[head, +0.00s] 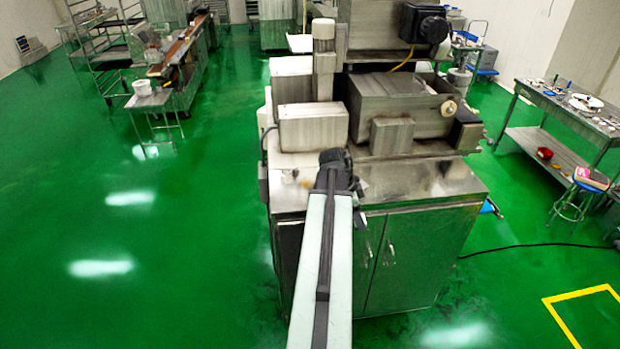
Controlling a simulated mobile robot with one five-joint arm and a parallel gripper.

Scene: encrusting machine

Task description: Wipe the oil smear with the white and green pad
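My arm reaches forward over the front edge of the steel machine cabinet (430,180). My gripper (335,158) is at its far end, dark and small, over or near the cabinet top, in front of the machine's housings. I see it from behind, so its fingers and anything between them are hidden. I cannot make out the white and green pad. I cannot pick out the oil smear for sure; the steel top has darker patches and reflections, and my arm covers part of it.
The encrusting machine has a boxy housing (313,127) and a wide steel hopper (385,105) close beyond my gripper. A steel table (545,100) with small items stands at right, a stool (570,208) beside it. A cable (540,246) crosses the green floor. The left floor is open.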

